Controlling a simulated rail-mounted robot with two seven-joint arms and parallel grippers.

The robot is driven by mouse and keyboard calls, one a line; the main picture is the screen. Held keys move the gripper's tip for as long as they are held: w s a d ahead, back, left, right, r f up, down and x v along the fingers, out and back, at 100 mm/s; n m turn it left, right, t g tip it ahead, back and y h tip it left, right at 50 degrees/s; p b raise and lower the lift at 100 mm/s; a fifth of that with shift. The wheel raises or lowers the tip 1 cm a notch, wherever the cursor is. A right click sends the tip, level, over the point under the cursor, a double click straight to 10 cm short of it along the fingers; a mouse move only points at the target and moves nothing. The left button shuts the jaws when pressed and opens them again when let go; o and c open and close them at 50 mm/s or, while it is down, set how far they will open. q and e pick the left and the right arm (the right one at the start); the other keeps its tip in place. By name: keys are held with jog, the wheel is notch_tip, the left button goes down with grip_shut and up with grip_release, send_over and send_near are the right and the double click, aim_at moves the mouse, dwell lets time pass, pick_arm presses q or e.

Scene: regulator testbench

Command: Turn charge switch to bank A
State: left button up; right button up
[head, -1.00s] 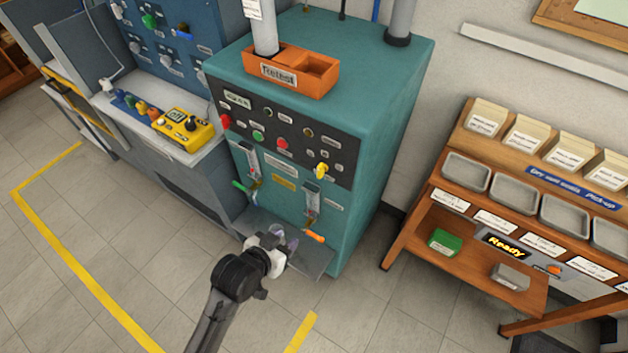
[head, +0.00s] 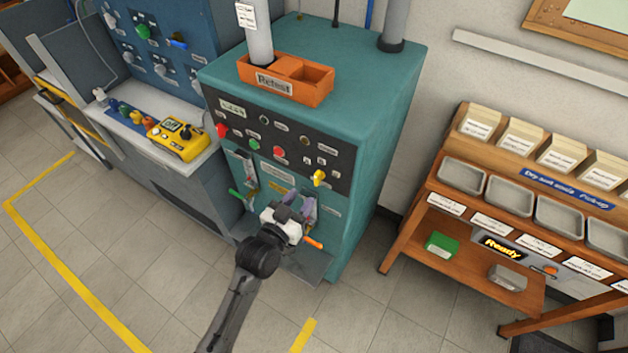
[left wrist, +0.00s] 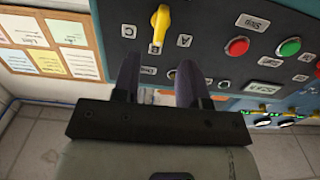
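The yellow charge switch (head: 319,177) is on the dark panel of the teal cabinet, at its right end. In the left wrist view the switch (left wrist: 160,28) has labels C, B and A around one end. That end of the yellow handle lies closest to the B label (left wrist: 155,48); the A label (left wrist: 184,41) is to the right of it. My left gripper (head: 297,203) is in front of the cabinet, below the switch and apart from it. Its two fingers (left wrist: 157,82) are spread with nothing between them. My right gripper is not in view.
Red and green buttons (head: 278,152) share the panel. An orange-handled lever (head: 313,243) and a green-handled lever (head: 236,194) stick out lower down. An orange Retest tray (head: 285,80) sits on top. A wooden rack (head: 440,185) stands right; floor between is clear.

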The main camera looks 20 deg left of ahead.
aim_at(315, 180)
pick_arm(q)
jog(key=shift+w+d, duration=0.2)
jog(key=shift+w, duration=0.9)
jog(key=shift+w+d, duration=0.15)
jog(key=shift+w, duration=1)
jog(key=shift+w+d, duration=0.2)
jog(key=shift+w, duration=0.9)
grip_shut()
